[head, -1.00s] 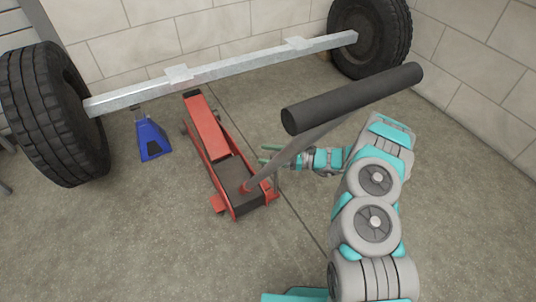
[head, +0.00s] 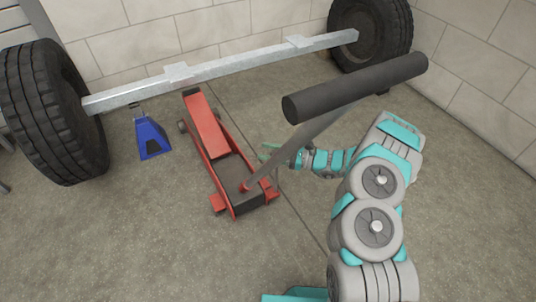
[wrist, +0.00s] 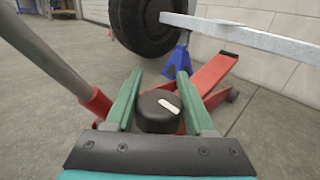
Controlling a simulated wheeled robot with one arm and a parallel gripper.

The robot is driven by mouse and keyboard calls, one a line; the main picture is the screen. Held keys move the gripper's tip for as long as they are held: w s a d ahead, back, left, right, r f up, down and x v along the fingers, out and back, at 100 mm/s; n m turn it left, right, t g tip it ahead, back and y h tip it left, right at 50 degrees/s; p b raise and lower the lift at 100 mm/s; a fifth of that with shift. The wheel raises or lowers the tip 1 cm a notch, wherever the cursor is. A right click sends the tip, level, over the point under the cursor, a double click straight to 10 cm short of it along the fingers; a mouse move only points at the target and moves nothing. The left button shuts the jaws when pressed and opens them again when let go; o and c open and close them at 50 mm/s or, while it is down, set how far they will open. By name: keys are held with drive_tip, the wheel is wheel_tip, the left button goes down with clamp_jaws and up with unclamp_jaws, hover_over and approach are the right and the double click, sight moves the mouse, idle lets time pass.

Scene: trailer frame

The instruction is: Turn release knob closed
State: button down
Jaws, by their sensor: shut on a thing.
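The release knob (wrist: 157,112) is a short black cylinder with a white mark on its top, seen in the wrist view. The mark lies on a slant. My gripper (wrist: 160,78) has its green fingers on either side of the knob, shut on it. In the head view my gripper (head: 267,151) is at the right side of the red floor jack (head: 206,132), partly behind the jack's handle shaft. The knob cannot be made out there. The jack also shows in the wrist view (wrist: 214,74).
The jack's handle (head: 355,86) has a thick black grip and slants up above my arm. A metal axle (head: 230,68) with a tire at each end spans the back. A blue stand (head: 151,140) is left of the jack. Concrete floor (head: 110,240) is clear in front.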

drive_tip(key=shift+t, duration=0.3)
drive_tip(key=shift+c, duration=1.3)
unclamp_jaws()
drive_tip(key=v, duration=0.7)
drive_tip(key=shift+d, duration=0.45)
drive_tip(key=shift+d, duration=0.1)
